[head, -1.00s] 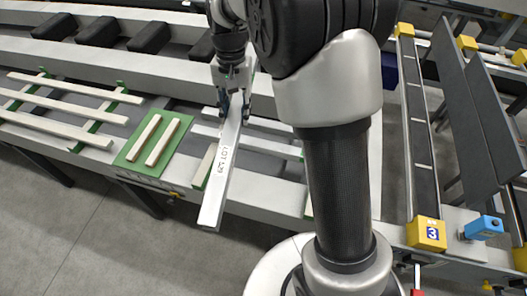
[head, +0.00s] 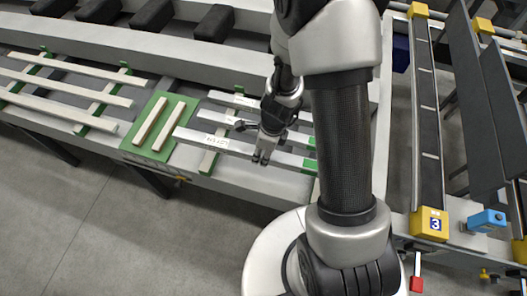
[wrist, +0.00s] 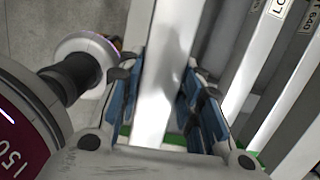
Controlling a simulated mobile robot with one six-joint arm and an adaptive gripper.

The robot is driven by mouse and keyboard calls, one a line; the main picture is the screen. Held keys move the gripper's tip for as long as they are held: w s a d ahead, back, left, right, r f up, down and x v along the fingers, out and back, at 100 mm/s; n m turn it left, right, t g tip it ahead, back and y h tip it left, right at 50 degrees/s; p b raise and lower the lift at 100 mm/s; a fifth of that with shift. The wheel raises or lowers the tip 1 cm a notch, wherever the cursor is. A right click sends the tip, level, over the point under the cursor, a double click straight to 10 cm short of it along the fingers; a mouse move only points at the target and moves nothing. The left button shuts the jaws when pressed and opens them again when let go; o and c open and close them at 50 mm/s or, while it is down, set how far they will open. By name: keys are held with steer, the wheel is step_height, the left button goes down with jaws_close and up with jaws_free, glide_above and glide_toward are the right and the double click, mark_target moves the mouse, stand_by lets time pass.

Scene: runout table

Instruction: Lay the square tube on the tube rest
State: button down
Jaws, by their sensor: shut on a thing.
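The square tube (head: 200,138), a long pale bar with a printed lot label, lies across the middle of the head view. My gripper (head: 262,158) is shut around it near its middle. In the wrist view the tube (wrist: 163,75) runs between the blue finger pads of my gripper (wrist: 160,105). The tube rest appears to be the green-marked supports (head: 208,163) under and beside the tube, where other labelled tubes (head: 230,99) lie parallel behind it. The held tube is roughly parallel to these. I cannot tell whether it touches the supports.
A green mat (head: 133,151) with two short bars stands just left of the tube. Farther left, several pale bars (head: 65,85) lie across green strips. A conveyor with a yellow block marked 3 (head: 430,223) stands at right. The floor in front is clear.

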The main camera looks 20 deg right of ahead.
steer(key=shift+s+d+f, duration=0.1)
steer(key=shift+f, duration=0.05)
step_height(320, 180, down, 7)
steer(key=b, duration=0.7)
steer(key=shift+r, duration=0.2)
steer(key=shift+f+b, duration=0.45)
steer(key=shift+f, duration=0.1)
steer(key=c, duration=1.1)
jaws_free()
steer(key=shift+o, duration=0.2)
steer(key=r, duration=0.4)
steer(key=d+r, duration=0.1)
steer(key=r, duration=0.3)
steer(key=s+r, duration=0.1)
steer(key=r, duration=0.3)
steer(key=shift+d, duration=0.4)
steer(key=shift+o, duration=0.3)
steer(key=o, duration=1)
steer(key=shift+f, duration=0.1)
